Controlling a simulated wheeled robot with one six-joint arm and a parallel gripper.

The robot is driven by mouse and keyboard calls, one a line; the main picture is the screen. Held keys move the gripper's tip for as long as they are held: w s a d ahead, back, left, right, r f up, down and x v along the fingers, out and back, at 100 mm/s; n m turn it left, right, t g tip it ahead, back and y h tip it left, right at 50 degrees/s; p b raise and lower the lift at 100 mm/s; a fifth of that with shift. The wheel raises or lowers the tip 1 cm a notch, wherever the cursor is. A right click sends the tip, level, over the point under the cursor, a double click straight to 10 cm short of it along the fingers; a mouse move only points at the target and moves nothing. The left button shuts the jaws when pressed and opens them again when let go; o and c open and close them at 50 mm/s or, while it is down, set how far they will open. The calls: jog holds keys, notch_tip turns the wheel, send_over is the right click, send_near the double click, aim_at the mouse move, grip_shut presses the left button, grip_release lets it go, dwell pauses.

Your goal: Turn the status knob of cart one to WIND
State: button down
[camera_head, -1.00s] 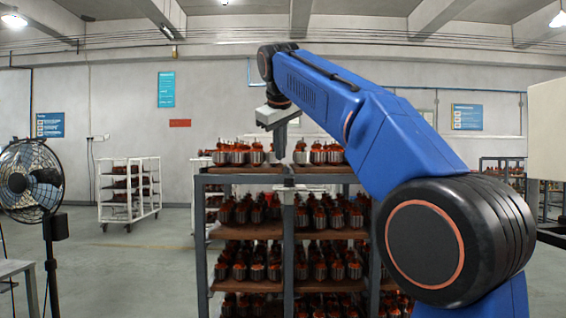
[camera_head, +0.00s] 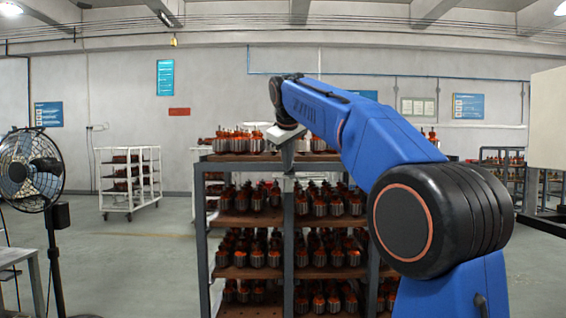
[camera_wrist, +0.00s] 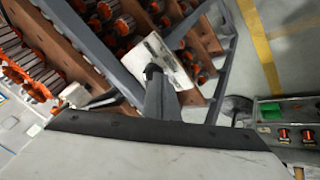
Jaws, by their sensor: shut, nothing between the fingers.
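The cart (camera_head: 205,230) in front of me is a grey frame with brown shelves holding rows of copper-wound armatures. A small pale plate (camera_wrist: 178,62) on its front post shows in the wrist view. A small dark knob-like piece (camera_wrist: 152,69) stands on the plate. My gripper (camera_head: 287,170) is shut and points down at the front post, just at the plate. In the wrist view its tip (camera_wrist: 155,78) overlaps the dark piece; I cannot tell whether they touch. The plate's lettering and the knob's setting are not readable.
A black fan (camera_head: 30,172) stands at the left. A white trolley (camera_head: 130,180) is at the back left, and another dark rack (camera_head: 502,165) at the back right. A box with a green panel (camera_wrist: 285,125) shows at the wrist view's lower right. Floor left of the cart is clear.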

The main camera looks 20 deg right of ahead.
jog(key=shift+w+d, duration=0.1)
jog(key=shift+d, duration=0.1)
jog(key=shift+w+d, duration=0.1)
jog(key=shift+d, duration=0.35)
jog(key=shift+d, duration=0.1)
jog(key=shift+w+a+r, duration=0.15)
jog(key=shift+w+a, duration=0.15)
jog(key=shift+a, duration=0.1)
dwell(0.3)
